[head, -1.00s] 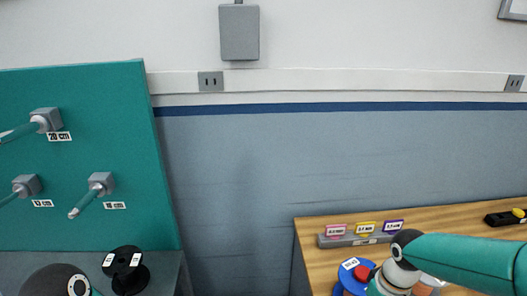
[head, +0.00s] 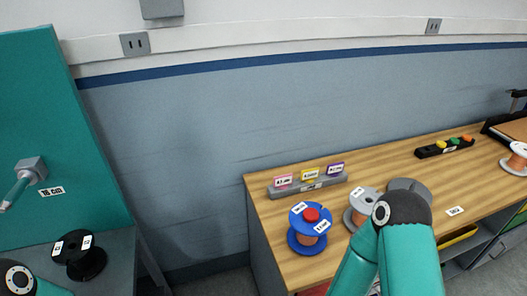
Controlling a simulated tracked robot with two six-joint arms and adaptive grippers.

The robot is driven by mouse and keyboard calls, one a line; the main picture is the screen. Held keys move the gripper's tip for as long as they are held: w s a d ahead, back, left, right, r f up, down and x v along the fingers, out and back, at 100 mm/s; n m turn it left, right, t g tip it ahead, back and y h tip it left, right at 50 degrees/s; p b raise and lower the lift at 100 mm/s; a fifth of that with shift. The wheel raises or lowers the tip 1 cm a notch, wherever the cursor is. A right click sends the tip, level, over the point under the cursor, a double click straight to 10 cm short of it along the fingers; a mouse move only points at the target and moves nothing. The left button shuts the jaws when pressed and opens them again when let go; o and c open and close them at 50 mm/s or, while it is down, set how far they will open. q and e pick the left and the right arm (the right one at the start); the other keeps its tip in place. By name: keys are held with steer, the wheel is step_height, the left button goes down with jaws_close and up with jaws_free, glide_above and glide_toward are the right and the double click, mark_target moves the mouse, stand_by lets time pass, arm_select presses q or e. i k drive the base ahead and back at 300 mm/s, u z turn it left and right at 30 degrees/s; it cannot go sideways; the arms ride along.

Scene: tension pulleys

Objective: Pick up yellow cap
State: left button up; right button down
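Part of my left arm shows at the lower left corner. Its gripper is also out of view.
On the wooden bench (head: 450,187) stand a blue spool (head: 298,243) with a red cap, a grey spool (head: 352,217) partly behind my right arm, and a grey strip (head: 285,191) with coloured labels. A teal board (head: 50,120) stands left.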

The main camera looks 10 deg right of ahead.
mark_target(441, 144)
steer(key=u, duration=1.4)
steer(key=i, duration=0.1)
steer(key=z, duration=3.05)
steer(key=k, duration=0.75)
steer(key=z, duration=0.15)
steer(key=i, duration=0.75)
steer(key=u, duration=0.1)
